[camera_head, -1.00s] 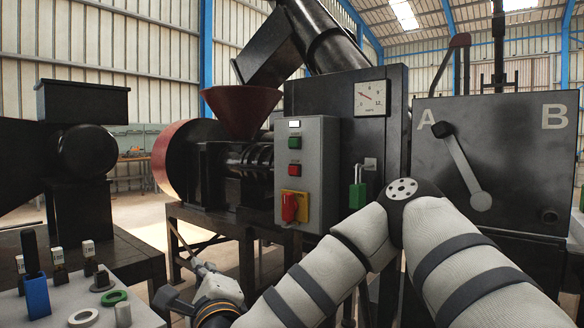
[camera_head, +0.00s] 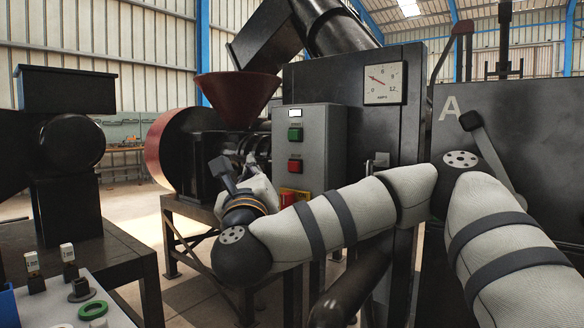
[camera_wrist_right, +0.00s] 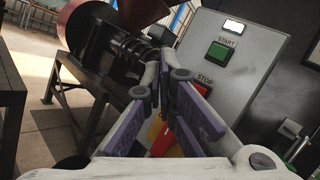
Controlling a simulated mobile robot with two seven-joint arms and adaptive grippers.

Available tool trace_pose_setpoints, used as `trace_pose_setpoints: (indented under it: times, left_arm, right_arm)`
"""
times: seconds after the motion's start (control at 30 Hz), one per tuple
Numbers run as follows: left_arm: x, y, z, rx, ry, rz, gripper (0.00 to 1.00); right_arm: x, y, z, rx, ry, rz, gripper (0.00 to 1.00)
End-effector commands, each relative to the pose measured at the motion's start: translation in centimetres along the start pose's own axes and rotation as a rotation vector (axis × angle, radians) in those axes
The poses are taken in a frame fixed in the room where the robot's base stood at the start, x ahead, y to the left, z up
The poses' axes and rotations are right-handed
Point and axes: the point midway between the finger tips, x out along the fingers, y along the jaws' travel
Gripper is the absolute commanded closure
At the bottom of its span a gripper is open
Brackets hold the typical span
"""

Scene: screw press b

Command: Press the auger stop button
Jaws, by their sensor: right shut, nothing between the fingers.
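The grey control box (camera_head: 322,150) has a green button (camera_head: 295,135) above a red button (camera_head: 295,164), with a red switch on a yellow plate (camera_head: 302,195) lower down. In the right wrist view the green button (camera_wrist_right: 217,50) is labelled START and the red stop button (camera_wrist_right: 202,90) is labelled STOP; the fingers partly cover the red switch below. My right gripper (camera_head: 250,160) is shut and empty, just left of the box in the head view. Its fingers (camera_wrist_right: 163,58) show left of the stop button in the wrist view. I cannot tell contact with the box. My left gripper is out of view.
The press with its red-brown hopper (camera_head: 234,95) stands behind and left of my right gripper. A dark cabinet with a gauge (camera_head: 384,84) stands right of the box. A bench (camera_head: 110,260) with small parts is at the lower left.

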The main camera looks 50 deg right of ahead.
Motion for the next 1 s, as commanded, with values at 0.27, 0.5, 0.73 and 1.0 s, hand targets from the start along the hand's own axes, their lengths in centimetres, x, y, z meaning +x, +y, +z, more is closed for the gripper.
trace_pose_setpoints:
  times: [0.27, 0.5, 0.73, 1.0]
  left_arm:
    - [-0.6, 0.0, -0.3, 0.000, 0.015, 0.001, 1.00]
    - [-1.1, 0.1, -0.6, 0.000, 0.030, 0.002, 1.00]
    - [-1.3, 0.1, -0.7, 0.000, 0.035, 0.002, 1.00]
    - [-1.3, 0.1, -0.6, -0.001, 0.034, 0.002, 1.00]
  right_arm:
    - [2.8, -2.2, -1.8, 0.002, 0.000, -0.004, 1.00]
    - [4.9, -3.8, -3.4, 0.002, -0.001, -0.003, 1.00]
    - [5.7, -4.2, -4.1, -0.001, 0.000, 0.001, 1.00]
    - [5.7, -4.2, -4.2, -0.001, 0.000, 0.002, 1.00]
